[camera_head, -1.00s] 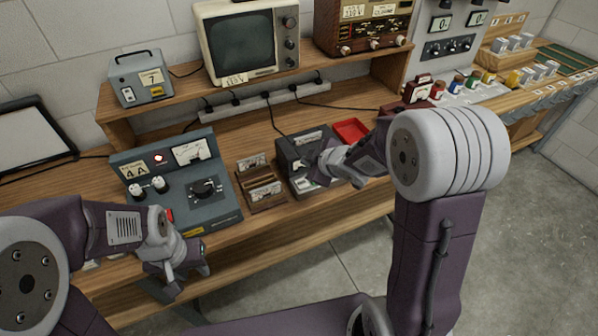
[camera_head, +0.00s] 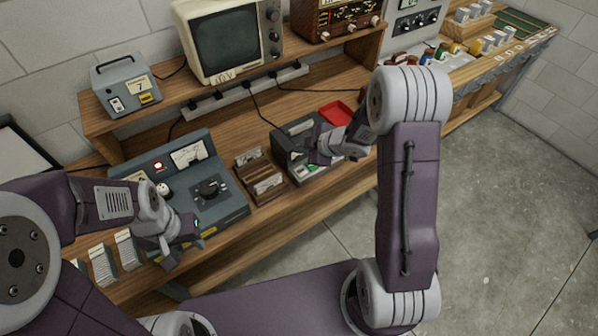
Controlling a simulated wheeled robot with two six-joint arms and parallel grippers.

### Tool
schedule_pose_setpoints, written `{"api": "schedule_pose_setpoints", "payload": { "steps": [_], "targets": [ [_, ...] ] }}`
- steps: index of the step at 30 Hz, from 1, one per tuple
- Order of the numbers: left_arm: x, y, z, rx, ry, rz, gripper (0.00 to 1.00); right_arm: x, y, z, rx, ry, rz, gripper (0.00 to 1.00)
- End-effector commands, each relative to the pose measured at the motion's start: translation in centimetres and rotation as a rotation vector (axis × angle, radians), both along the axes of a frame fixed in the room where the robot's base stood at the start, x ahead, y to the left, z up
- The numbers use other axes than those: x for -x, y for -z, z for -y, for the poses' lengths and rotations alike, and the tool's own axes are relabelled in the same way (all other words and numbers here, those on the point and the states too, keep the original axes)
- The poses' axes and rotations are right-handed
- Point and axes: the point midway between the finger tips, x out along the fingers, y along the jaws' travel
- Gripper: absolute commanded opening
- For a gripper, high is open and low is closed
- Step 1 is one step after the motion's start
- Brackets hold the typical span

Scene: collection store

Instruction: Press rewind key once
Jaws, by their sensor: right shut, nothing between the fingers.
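A dark grey tape recorder (camera_head: 281,155) sits on the bench, with light keys (camera_head: 305,172) along its front. The keys are small and partly hidden, so I cannot tell which is the rewind key. My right gripper (camera_head: 317,157) is shut and empty, over the recorder's right part and close to the keys. I cannot tell whether it touches one. My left gripper (camera_head: 187,252) is in front of the grey control unit, its fingers apart and nothing between them.
The grey control unit (camera_head: 225,205) with a lit red lamp stands left of a wooden card holder (camera_head: 262,181). A red tray (camera_head: 337,113) lies behind the recorder. A shelf at the back carries a monitor (camera_head: 228,45) and a radio (camera_head: 335,15). Floor at right is clear.

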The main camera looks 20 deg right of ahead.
Motion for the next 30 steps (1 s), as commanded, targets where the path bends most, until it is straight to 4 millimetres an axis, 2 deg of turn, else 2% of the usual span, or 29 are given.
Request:
{"api": "schedule_pose_setpoints", "payload": {
  "steps": [1, 9, 15, 19, 30],
  "targets": [
    [0.0, 1.1, 0.0, 0.000, 0.000, 0.000, 0.36, 0.0, 1.1, 0.0, 0.001, 0.001, 0.000, 0.00],
    [0.0, 5.2, 0.0, 0.000, 0.000, 0.000, 0.36, 0.0, 5.0, 0.0, 0.001, 0.000, 0.000, 0.00],
    [0.0, 7.4, 0.0, 0.000, 0.000, 0.000, 0.36, 0.0, 7.4, 0.1, 0.000, 0.001, -0.001, 0.00],
    [0.0, 7.8, 0.0, 0.000, 0.000, 0.000, 0.36, 0.0, 7.9, 0.1, 0.000, 0.001, -0.001, 0.00],
    [0.0, 7.7, 0.0, 0.000, 0.000, 0.000, 0.36, 0.0, 7.8, 0.0, -0.001, 0.001, 0.000, 0.00]
  ]
}}
